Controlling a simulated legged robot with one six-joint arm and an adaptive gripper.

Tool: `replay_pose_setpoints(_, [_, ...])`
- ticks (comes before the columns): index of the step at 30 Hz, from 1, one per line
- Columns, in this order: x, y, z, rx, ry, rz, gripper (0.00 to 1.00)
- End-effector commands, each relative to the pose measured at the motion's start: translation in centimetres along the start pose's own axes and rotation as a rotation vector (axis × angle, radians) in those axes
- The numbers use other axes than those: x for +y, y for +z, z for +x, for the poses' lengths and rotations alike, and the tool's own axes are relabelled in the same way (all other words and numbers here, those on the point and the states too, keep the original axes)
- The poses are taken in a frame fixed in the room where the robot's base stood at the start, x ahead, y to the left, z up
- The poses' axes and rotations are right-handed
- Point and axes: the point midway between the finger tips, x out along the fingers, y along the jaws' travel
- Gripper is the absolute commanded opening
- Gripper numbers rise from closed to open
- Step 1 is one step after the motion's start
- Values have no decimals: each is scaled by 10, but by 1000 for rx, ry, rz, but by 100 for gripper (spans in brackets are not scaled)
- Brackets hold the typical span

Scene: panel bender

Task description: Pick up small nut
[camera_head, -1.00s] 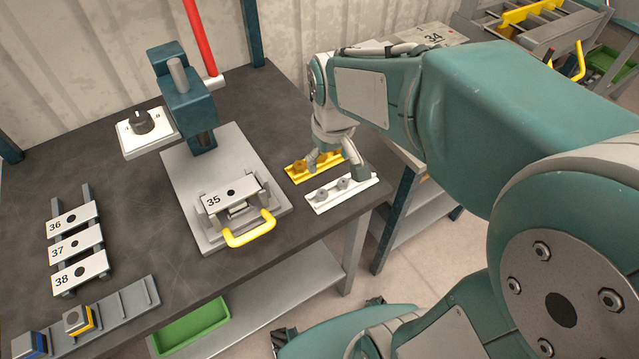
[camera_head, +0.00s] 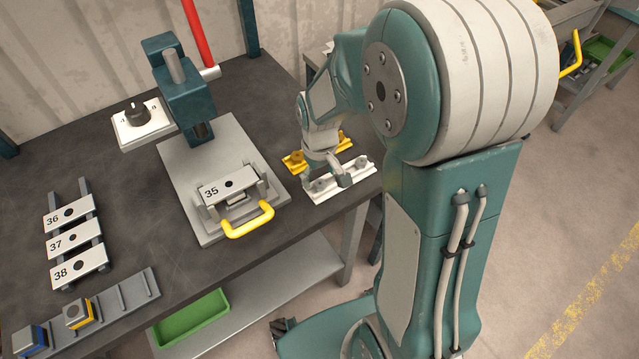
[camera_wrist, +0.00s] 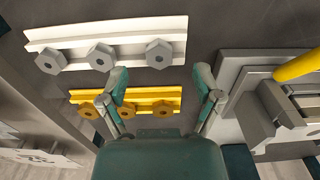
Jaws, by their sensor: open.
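Grey hex nuts (camera_wrist: 158,54) sit in a row on a white holder (camera_wrist: 70,34) in the wrist view. Bronze-coloured hex nuts (camera_wrist: 88,110) sit on a yellow holder (camera_wrist: 145,94), and they look smaller than the grey ones. My gripper (camera_wrist: 161,80) is open and empty, its fingers spread above the holders, with the rightmost nuts of both rows between them in the picture. In the head view my gripper (camera_head: 328,176) is low over the white holder (camera_head: 345,184), with the yellow holder (camera_head: 293,163) behind it. My fingers hide some of the nuts there.
The press fixture with plate 35 (camera_head: 228,190) and its yellow handle (camera_head: 250,222) stands left of the holders. Plates 36, 37 and 38 (camera_head: 70,240) and a rail with blue and yellow blocks (camera_head: 78,312) lie farther left. The table edge is close in front of the holders.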

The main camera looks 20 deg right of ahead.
Motion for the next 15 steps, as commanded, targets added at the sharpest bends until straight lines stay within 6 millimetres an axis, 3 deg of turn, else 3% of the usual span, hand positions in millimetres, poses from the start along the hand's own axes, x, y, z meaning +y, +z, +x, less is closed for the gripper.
replay_pose_setpoints(5, [0,0,25,-3,-1,0,83])
replay_pose_setpoints(13, [0,0,29,1,0,0,83])
replay_pose_setpoints(14, [0,0,29,1,-1,0,78])
replay_pose_setpoints(15, [0,0,29,1,0,0,61])
